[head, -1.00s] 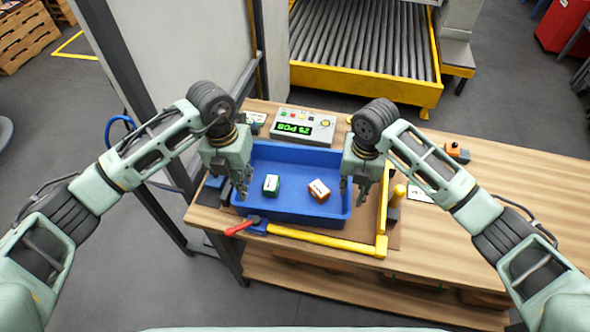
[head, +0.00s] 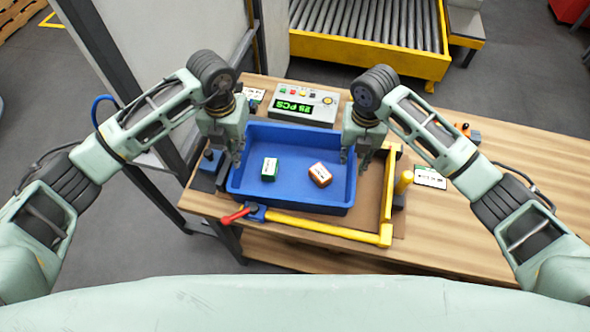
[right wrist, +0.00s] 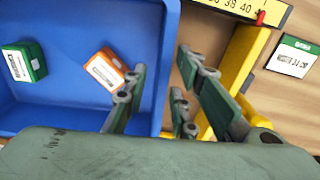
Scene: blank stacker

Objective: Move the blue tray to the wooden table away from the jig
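The blue tray (head: 290,203) sits in the jig (head: 386,195) on the wooden table (head: 500,200). It holds a green box (head: 270,169) and an orange box (head: 320,174). My left gripper (head: 235,155) points down at the tray's left wall; its finger gap is hidden. My right gripper (head: 354,156) is at the right wall. In the right wrist view, the right gripper (right wrist: 163,75) is open, with fingers on either side of the tray wall (right wrist: 168,35) and gaps showing. The orange box (right wrist: 103,69) and green box (right wrist: 24,62) lie left of it.
A counter reading 25 PCS (head: 304,105) stands behind the tray. A red-handled clamp (head: 240,214) and yellow bar (head: 320,228) run along the front. A label card (head: 430,178) lies right of the jig. The table's right part is mostly clear.

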